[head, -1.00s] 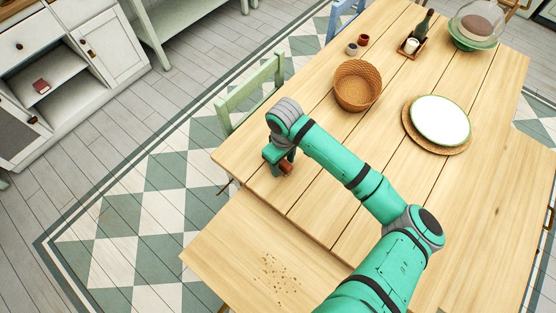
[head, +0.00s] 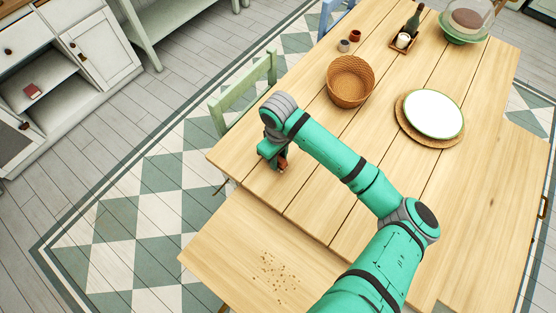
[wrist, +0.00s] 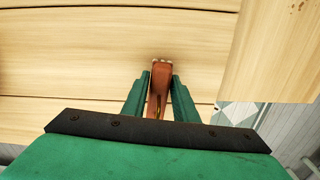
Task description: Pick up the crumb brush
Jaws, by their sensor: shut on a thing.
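The crumb brush (wrist: 159,78) is a reddish-brown piece with pale bristles at its far end in the wrist view. It lies between the two green fingers of my gripper (wrist: 159,85), which are shut on it. In the head view the brush (head: 283,161) shows as a small brown bit beside my gripper (head: 276,160), over the left edge of the wooden table (head: 310,190). Most of the brush is hidden by the gripper there. I cannot tell whether it touches the tabletop.
Crumbs (head: 275,275) lie on the lower leaf at the front. A wicker basket (head: 350,82), a white plate (head: 433,113) on a woven mat, small cups (head: 355,36) and a bottle tray (head: 405,45) stand farther back. A green chair (head: 240,92) is at the left edge.

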